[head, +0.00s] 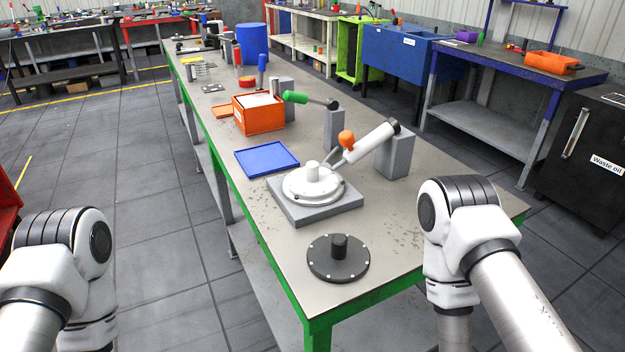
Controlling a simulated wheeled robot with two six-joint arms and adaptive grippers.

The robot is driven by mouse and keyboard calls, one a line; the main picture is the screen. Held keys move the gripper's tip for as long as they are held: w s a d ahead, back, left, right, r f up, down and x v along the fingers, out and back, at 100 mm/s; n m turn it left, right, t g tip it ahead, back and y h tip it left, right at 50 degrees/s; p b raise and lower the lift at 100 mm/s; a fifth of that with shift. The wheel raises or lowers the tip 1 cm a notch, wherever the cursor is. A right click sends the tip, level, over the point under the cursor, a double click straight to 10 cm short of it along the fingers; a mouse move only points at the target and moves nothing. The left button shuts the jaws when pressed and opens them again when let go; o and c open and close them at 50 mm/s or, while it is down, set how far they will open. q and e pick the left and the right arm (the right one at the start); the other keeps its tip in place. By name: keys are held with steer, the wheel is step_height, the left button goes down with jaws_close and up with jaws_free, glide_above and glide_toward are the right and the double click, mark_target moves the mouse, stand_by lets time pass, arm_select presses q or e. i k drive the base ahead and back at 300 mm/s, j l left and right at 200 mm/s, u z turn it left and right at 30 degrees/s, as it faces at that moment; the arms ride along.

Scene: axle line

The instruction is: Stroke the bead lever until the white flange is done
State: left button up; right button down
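The white flange (313,186) lies flat on a square grey block (320,208) near the front of the bench, with a raised hub in its middle. Behind it to the right, a white barrel (370,145) with an orange knob (346,139) is held by a grey post (396,160); its thin tip reaches toward the flange's rim. This looks like the bead lever. I cannot tell whether the tip touches the flange or whether a bead lies there. Only links of my arms show, at the lower left and lower right; both grippers are out of view.
A black flange (338,262) with a hub lies at the bench's front. A blue tray (267,160) and an orange box (258,114) stand behind. A green-handled lever (308,99) is on another grey post (334,128). The bench's right front is clear.

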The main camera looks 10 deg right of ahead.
mark_target(291, 96)
steer(key=i+j+z, duration=0.1)
steer(key=j, duration=0.25)
steer(key=i+j+z, duration=0.15)
steer(key=j, duration=0.25)
steer(key=i+j+z, duration=0.1)
steer(key=j, duration=0.3)
steer(key=i+j+z, duration=0.1)
steer(key=j, duration=0.3)
steer(key=i+j+z, duration=0.15)
steer(key=j, duration=0.25)
steer(key=i+j+z, duration=0.15)
steer(key=i+j, duration=0.1)
steer(key=i, duration=0.1)
